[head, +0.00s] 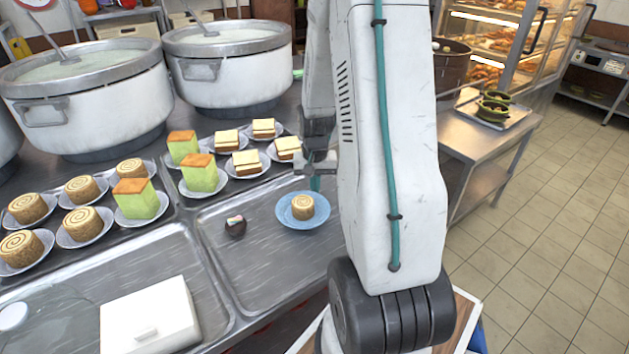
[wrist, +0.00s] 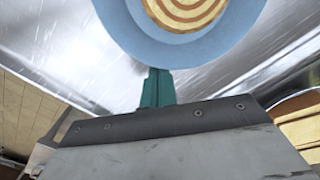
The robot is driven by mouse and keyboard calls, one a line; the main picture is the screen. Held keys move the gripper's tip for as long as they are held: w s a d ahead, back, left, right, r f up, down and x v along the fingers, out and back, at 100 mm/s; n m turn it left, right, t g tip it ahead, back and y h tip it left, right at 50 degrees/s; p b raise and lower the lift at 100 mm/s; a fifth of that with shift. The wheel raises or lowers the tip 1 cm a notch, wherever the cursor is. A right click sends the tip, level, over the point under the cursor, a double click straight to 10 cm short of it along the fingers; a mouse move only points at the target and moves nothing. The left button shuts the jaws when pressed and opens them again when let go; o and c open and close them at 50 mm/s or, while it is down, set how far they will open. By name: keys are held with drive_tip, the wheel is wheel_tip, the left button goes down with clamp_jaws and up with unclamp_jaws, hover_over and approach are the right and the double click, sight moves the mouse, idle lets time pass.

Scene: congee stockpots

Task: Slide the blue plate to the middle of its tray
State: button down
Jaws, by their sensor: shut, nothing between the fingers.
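The blue plate (head: 285,217) lies on a metal tray (head: 265,275), with a round swirl cake (head: 303,206) on it. The tray's right part is hidden behind my arm. My gripper (head: 316,184) points down at the plate's far edge, its teal fingers shut and empty. In the wrist view the shut fingers (wrist: 157,85) stand right at the rim of the blue plate (wrist: 190,52), with the swirl cake (wrist: 185,10) cut off at the top. I cannot tell whether the fingers touch the rim.
A small dark round sweet (head: 235,227) sits on the same tray, left of the plate. Several plated cakes stand on a tray behind and left. A white box (head: 150,318) lies on the front left tray. Two large pots (head: 225,75) stand behind. The tray's front is clear.

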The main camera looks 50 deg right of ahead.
drive_tip(key=shift+s+a, duration=0.7)
drive_tip(key=shift+a, duration=0.1)
drive_tip(key=shift+d, duration=0.1)
drive_tip(key=shift+w+d, duration=0.2)
drive_tip(key=w+d, duration=0.2)
drive_tip(key=shift+w+d+r, duration=0.3)
drive_tip(key=shift+d+r, duration=0.1)
wheel_tip(320, 180, up, 9)
drive_tip(key=shift+s+a+r, duration=0.15)
